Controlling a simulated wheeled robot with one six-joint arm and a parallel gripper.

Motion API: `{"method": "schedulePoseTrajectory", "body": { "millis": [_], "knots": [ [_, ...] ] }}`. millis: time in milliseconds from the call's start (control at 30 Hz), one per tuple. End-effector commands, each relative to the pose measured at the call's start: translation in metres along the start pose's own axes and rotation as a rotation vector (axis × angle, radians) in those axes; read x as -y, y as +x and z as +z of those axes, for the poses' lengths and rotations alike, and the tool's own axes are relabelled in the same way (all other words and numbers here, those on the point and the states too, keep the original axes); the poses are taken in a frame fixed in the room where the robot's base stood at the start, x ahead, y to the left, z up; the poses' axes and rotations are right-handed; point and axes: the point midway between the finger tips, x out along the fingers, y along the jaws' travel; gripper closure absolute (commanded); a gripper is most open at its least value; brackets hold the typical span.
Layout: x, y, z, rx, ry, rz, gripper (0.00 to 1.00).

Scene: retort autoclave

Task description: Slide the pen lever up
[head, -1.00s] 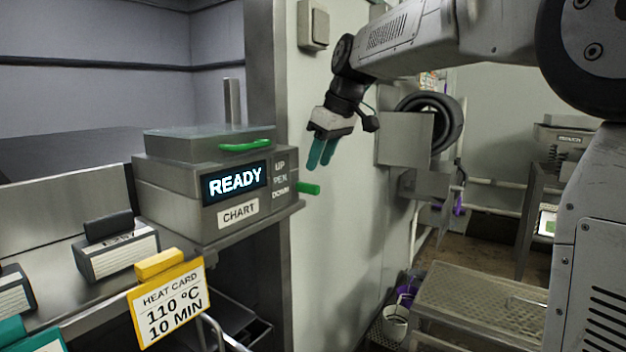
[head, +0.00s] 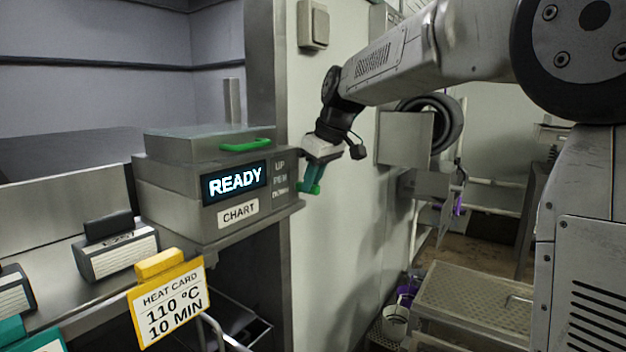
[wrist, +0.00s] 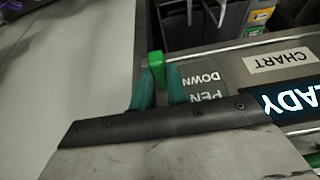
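The pen lever (head: 316,189) is a small green knob on the right side of the grey chart recorder (head: 170,205), level with the DOWN label, lowest of UP, PEN and DOWN. My gripper (head: 309,183) has teal fingers and points down at the lever from above. In the wrist view the green lever (wrist: 157,68) shows between the two fingertips of my gripper (wrist: 158,88), beside the DOWN label. The fingers stand apart on either side of it; firm contact cannot be made out. In the head view the fingers hide part of the lever.
The recorder's screen (head: 236,183) reads READY, and a green handle (head: 246,145) sits on its lid. A yellow heat card (head: 168,300) reads 110 °C, 10 MIN. The pale wall (head: 340,240) is close behind my gripper. A metal step (head: 470,295) stands at lower right.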

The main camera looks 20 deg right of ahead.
Motion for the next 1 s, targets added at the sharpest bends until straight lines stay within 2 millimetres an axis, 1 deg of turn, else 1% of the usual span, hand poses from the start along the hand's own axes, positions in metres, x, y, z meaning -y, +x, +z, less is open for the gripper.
{"method": "schedulePoseTrajectory", "body": {
  "millis": [67,200,333,433,667,700,767,800,1000],
  "knots": [
    [0.000,-0.006,-0.003,-0.002,-0.001,0.001,1.00],
    [-0.001,-0.031,-0.013,-0.003,-0.002,0.003,1.00],
    [-0.001,-0.049,-0.021,-0.002,0.000,0.003,1.00],
    [-0.001,-0.055,-0.023,-0.001,0.000,0.002,1.00],
    [-0.001,-0.057,-0.023,-0.004,0.000,0.004,1.00],
    [-0.001,-0.057,-0.024,-0.005,0.000,0.004,0.82],
    [-0.001,-0.057,-0.024,-0.005,0.000,0.004,0.65],
    [0.000,-0.057,-0.023,-0.004,0.000,0.004,0.62],
    [0.000,-0.056,-0.023,-0.002,0.000,0.002,0.62]
  ]
}}
